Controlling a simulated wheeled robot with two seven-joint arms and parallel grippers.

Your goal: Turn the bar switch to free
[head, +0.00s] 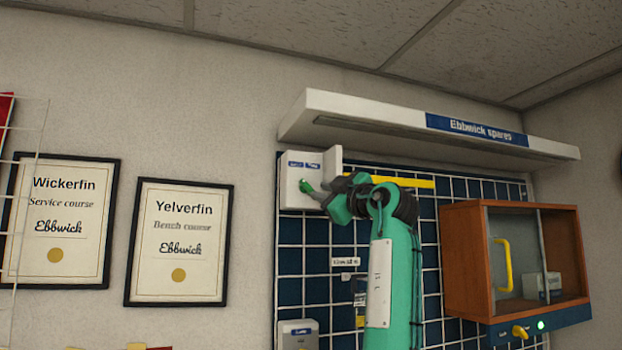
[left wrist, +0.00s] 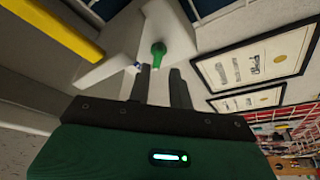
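A white box (head: 298,178) with a green bar-shaped knob (head: 305,186) hangs on the wall grid, left of centre in the head view. Two small blue labels sit above the knob; I cannot read them. My left gripper (head: 320,192) is just right of the knob. In the left wrist view, the green knob (left wrist: 158,52) is just beyond the fingertips of my left gripper (left wrist: 161,70). The fingers stand apart with a gap between them, and nothing is seen held. I cannot tell whether they touch the knob. My right gripper is not in view.
A white shelf (head: 370,115) juts out above the box. A wooden cabinet (head: 462,262) with a yellow handle (head: 503,265) is at the right, with a yellow knob (head: 520,331) and green light below. A yellow strip (head: 415,183) lies behind my arm. Framed certificates (head: 180,243) hang at left.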

